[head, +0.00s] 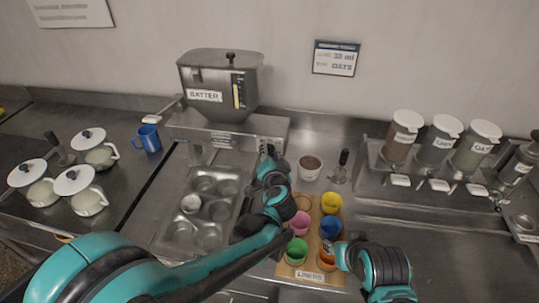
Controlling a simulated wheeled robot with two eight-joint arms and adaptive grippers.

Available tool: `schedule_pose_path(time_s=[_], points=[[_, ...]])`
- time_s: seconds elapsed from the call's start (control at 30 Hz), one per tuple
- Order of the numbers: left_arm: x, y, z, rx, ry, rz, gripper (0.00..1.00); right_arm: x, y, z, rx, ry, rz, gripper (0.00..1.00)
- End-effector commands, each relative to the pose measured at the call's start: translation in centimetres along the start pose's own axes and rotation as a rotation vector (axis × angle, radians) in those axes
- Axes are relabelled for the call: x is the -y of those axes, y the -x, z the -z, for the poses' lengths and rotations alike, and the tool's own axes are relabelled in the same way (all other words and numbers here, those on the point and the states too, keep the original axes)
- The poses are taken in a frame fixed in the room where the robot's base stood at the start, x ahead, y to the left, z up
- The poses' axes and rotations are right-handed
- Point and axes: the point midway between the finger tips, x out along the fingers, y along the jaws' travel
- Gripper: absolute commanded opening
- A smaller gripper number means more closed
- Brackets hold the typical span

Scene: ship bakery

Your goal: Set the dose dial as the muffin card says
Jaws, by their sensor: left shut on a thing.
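The muffin card (336,58) hangs on the wall at the upper right of the batter machine. It shows a dose in ml, perhaps 30, and a line that reads like OATS; the small print is blurred. The batter dispenser (218,85) has a hopper labelled BATTER, a yellow level strip and a steel base (215,128). My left gripper (268,156) is at the right end of that base, shut on what seems to be the dose dial, which the fingers hide. The dial's setting cannot be read. My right gripper (338,250) is low beside the coloured cups; its fingers are unclear.
A muffin tin (232,187) lies below the dispenser, with one pale cup in it. A wooden rack (311,210) labelled LINERS holds several coloured liners. A tub (309,168) stands right of my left gripper. Labelled canisters (438,140) stand right; a blue mug (148,138) and lidded pots (88,200) left.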

Motion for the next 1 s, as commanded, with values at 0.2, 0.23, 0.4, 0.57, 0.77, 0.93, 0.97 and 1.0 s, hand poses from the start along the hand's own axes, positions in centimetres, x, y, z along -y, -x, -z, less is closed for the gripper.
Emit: schedule_pose_path(time_s=[0.2,0.23,0.4,0.57,0.77,0.93,0.97,1.0], points=[[-0.1,0.0,0.0,0.000,-0.011,0.004,0.05,0.0,-0.1,0.0,0.000,0.000,0.000,0.40],[-0.1,0.0,0.0,0.000,-0.011,0.004,0.05,0.0,-0.1,0.0,0.000,0.000,0.000,0.40],[-0.1,0.0,0.0,0.000,-0.010,0.003,0.05,0.0,-0.1,0.0,0.000,0.000,0.000,0.40],[-0.1,0.0,0.0,0.000,-0.010,0.003,0.55,0.0,-0.1,0.0,0.000,0.000,0.000,0.40],[0.0,0.0,0.0,0.000,-0.010,0.004,0.55,0.0,-0.1,0.0,0.000,0.000,0.000,0.40],[-0.1,0.7,0.0,-0.001,-0.010,0.003,0.55,0.0,0.0,0.0,0.000,0.000,0.000,0.40],[-0.1,1.0,0.0,-0.001,-0.010,0.003,0.55,0.0,0.0,0.0,0.000,0.000,0.000,0.40],[-0.1,1.6,0.0,-0.001,-0.010,0.003,0.55,0.0,0.0,0.0,0.000,0.000,0.000,0.40]])
